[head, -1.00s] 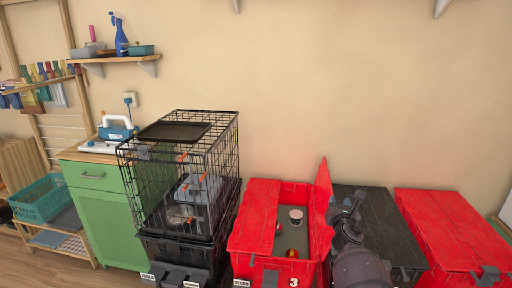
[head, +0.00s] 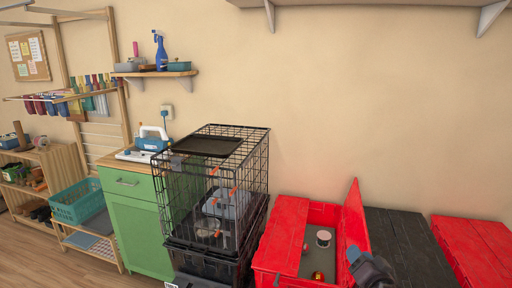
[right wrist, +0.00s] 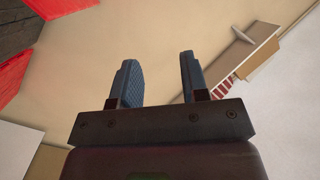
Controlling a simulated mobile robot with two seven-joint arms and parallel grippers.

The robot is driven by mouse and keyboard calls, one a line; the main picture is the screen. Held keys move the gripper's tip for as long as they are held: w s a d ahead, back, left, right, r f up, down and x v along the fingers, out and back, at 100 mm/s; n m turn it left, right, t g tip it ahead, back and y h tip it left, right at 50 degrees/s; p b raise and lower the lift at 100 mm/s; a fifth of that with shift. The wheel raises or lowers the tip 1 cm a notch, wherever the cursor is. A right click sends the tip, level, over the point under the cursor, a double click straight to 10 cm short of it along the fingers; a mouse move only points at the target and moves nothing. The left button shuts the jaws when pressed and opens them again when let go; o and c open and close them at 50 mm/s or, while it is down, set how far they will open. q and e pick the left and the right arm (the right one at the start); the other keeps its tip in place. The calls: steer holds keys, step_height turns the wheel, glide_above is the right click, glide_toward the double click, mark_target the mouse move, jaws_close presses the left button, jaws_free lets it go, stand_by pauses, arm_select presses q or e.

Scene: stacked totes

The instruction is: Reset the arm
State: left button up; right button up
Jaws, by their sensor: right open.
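My right gripper (head: 354,256) shows at the lower right of the head view, in front of the open red tote's raised lid. In the right wrist view its two blue fingers (right wrist: 161,82) stand apart with nothing between them. The open red tote (head: 277,236) holds a small round tin (head: 323,238) and a shiny reddish-gold object (head: 317,276). My left gripper is out of view.
A black wire cage (head: 257,165) stands on black totes left of the red tote. A closed black tote (head: 405,240) and a closed red tote (head: 480,250) stand to the right. A green cabinet (head: 138,230) and a wall shelf (head: 150,73) are at left.

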steer(key=s+f+n+g, duration=0.2)
steer(key=s+f, duration=0.4)
steer(key=s, duration=0.5)
steer(key=s+f+n+g+h, duration=0.1)
steer(key=s+f+n+g, duration=0.1)
steer(key=s+f, duration=0.4)
steer(key=s+f+n+g, duration=0.2)
steer(key=s+f, duration=0.4)
steer(key=s, duration=1)
steer(key=shift+s+a+f+n+h, duration=0.15)
steer(key=shift+s+f+n+h, duration=0.1)
steer(key=shift+s+n+h, duration=0.2)
